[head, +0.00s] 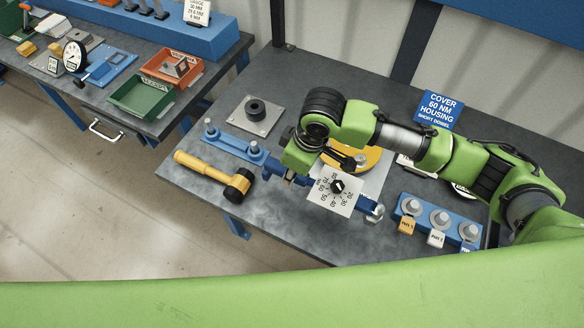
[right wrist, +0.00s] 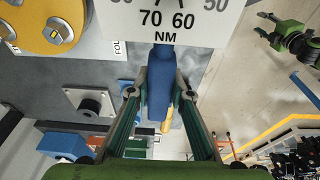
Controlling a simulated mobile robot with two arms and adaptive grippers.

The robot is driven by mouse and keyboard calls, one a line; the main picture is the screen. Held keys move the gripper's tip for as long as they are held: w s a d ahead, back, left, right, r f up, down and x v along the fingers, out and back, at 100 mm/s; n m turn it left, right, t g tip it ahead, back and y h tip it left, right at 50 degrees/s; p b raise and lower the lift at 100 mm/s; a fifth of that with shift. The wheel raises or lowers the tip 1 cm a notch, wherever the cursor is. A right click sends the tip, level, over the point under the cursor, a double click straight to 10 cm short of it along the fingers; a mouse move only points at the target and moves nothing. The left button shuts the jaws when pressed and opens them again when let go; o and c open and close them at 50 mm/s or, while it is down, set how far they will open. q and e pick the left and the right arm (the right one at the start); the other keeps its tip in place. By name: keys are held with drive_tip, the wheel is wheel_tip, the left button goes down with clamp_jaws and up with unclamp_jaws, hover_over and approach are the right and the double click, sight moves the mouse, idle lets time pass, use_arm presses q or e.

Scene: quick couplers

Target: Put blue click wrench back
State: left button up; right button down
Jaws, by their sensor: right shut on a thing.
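The blue click wrench (head: 368,205) has a white dial plate (head: 322,199) with numbers and a black knob. It is held over the front part of the dark table. My right gripper (head: 298,178) is shut on its blue handle, which also shows between the two fingers in the right wrist view (right wrist: 160,88). The dial plate (right wrist: 165,20) fills the top of that view. A blue bar with upright grey posts (head: 232,142) lies on the table, left of the gripper.
A yellow-handled mallet (head: 205,170) lies at the table's left front. A grey plate with a black ring (head: 256,112) lies behind the bar. A yellow round housing (head: 370,158) is partly behind my arm. A blue rack with bolts (head: 437,222) stands right. The left bench holds bins (head: 142,98).

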drive_tip(key=shift+r, duration=0.1)
drive_tip(key=shift+r+p, duration=0.15)
drive_tip(key=shift+p, duration=0.45)
drive_tip(key=b+x, duration=0.1)
drive_tip(key=x, duration=0.1)
drive_tip(key=b+x, duration=0.1)
drive_tip(key=x, duration=0.1)
drive_tip(key=d+b+x, duration=0.1)
drive_tip(key=x, duration=0.1)
drive_tip(key=shift+s+f, duration=0.3)
drive_tip(key=shift+f, duration=0.2)
use_arm(q)
drive_tip(key=shift+s+f+b, duration=0.2)
drive_tip(key=shift+s+f, duration=0.05)
drive_tip(key=shift+f, duration=0.45)
drive_tip(key=shift+s+f+b, duration=0.2)
drive_tip(key=shift+f, duration=0.45)
use_arm(e)
drive_tip(key=shift+x, duration=0.95)
drive_tip(key=shift+s+d+f, duration=0.15)
drive_tip(key=shift+d+f, duration=0.1)
drive_tip(key=shift+f, duration=0.05)
drive_tip(key=c, duration=1.8)
unclamp_jaws()
use_arm(q)
drive_tip(key=shift+s, duration=0.1)
use_arm(e)
drive_tip(key=shift+o, duration=0.2)
